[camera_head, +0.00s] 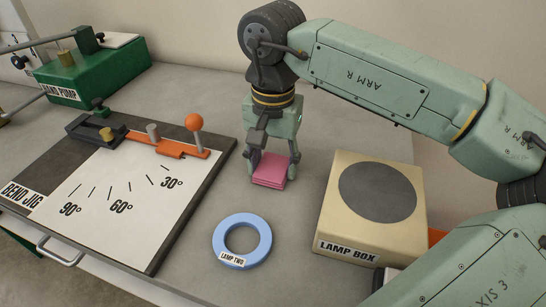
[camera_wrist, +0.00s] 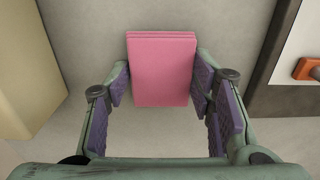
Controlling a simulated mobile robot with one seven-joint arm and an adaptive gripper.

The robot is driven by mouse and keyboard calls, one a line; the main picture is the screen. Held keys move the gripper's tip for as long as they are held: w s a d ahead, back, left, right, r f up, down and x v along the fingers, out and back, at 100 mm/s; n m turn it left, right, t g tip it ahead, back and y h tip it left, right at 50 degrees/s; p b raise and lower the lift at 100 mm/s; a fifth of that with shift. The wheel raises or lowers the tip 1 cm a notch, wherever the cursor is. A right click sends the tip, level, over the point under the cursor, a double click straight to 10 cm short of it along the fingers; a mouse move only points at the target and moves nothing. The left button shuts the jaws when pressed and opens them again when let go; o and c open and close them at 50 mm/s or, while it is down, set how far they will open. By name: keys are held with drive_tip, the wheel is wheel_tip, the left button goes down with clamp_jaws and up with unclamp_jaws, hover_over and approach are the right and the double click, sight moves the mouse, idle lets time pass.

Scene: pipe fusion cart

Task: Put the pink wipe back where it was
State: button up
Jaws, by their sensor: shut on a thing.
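The pink wipe (camera_head: 271,169) is a folded pink stack at the middle of the grey table in the head view. My gripper (camera_head: 271,165) reaches down over it, with one finger on each side. In the wrist view the wipe (camera_wrist: 162,68) lies between the purple finger pads of my gripper (camera_wrist: 161,85), which are shut on its two sides. The wipe looks at or close to the table surface; I cannot tell whether it touches it.
The blue ring (camera_head: 242,241) labelled LAMP TWO lies in front of the wipe. The lamp box (camera_head: 335,215) stands to the right. The bend jig (camera_head: 120,200) with its orange lever is to the left, and the green hand pump (camera_head: 100,68) is behind it. Bare table (camera_head: 205,90) shows behind the jig.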

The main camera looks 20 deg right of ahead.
sight(273, 167)
drive_tip(key=shift+f, duration=0.15)
drive_tip(key=o, duration=1.1)
wheel_tip(273, 167, up, 12)
drive_tip(key=b, duration=0.1)
drive_tip(key=shift+r, duration=0.25)
